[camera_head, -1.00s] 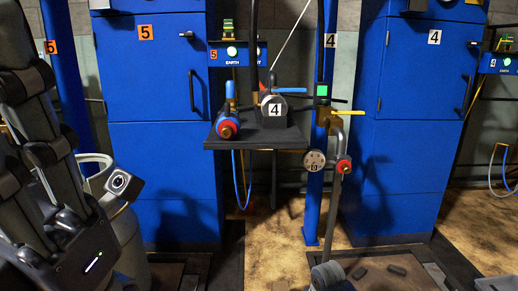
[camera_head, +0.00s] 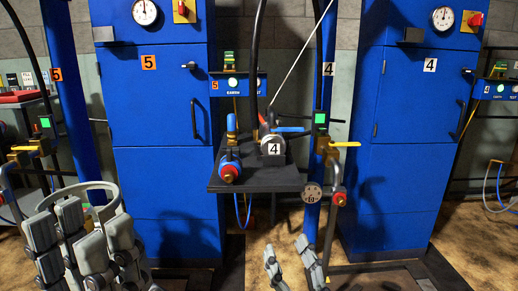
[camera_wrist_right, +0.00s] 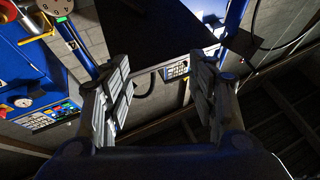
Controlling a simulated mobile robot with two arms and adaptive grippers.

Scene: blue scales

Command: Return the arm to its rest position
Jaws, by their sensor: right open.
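My left gripper (camera_head: 84,232) is at the lower left of the head view, in front of a gas cylinder's pale collar (camera_head: 98,186). Its grey pads overlap, and I cannot tell how far apart they are. My right gripper (camera_head: 286,252) is low in the middle of the head view, below the black shelf and in front of the floor. In the right wrist view its two fingers (camera_wrist_right: 160,85) stand wide apart with nothing between them. The rest of both arms is out of the head view.
A black shelf (camera_head: 220,184) carries a blue and red fitting (camera_head: 229,168) and a unit marked 4 (camera_head: 273,148). A blue post (camera_head: 311,215) with a yellow-handled valve (camera_head: 345,144) stands beside it. Blue cabinets numbered 5 (camera_head: 150,110) and 4 (camera_head: 400,110) stand behind.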

